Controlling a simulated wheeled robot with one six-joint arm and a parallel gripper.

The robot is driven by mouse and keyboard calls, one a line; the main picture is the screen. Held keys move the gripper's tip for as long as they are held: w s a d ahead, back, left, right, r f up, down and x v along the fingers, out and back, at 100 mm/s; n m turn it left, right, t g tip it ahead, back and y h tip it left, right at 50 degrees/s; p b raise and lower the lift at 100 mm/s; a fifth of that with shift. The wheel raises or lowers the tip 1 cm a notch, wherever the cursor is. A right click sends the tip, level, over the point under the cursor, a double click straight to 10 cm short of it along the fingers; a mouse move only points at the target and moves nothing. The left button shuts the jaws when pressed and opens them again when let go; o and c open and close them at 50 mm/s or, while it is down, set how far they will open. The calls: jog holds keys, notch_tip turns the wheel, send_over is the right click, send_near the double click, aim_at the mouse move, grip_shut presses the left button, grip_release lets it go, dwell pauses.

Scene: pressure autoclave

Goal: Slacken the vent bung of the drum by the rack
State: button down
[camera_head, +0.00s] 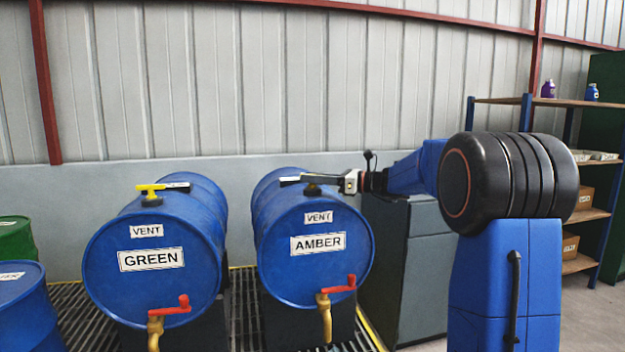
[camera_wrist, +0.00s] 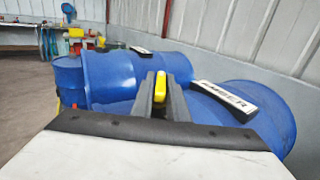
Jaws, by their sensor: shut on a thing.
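The AMBER drum (camera_head: 313,265) is a blue drum lying on its side, the closer of the two labelled drums to the shelf rack (camera_head: 545,102). Its vent bung (camera_head: 312,190) sits on top, above the VENT label, mostly covered by my gripper (camera_head: 296,181). In the wrist view the bung's yellow handle (camera_wrist: 160,86) shows between the two dark fingers of my gripper (camera_wrist: 160,80), which are shut on it. The GREEN drum (camera_head: 147,290) lies to the left, with its own yellow T-shaped vent bung (camera_head: 151,190) in plain sight.
Red-handled taps stick out in front of both drums, the AMBER one (camera_head: 325,305) lower right. A grey cabinet (camera_head: 405,270) stands right of the AMBER drum. More drums (camera_head: 25,305) are at the far left. A corrugated wall (camera_head: 250,90) rises behind.

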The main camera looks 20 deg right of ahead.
jog(key=shift+r, duration=0.1)
dwell(0.4)
jog(key=c, duration=1.7)
grip_release()
jog(key=shift+c, duration=0.2)
jog(key=v, duration=1.7)
jog(key=shift+d, duration=0.3)
jog(key=shift+w, duration=0.1)
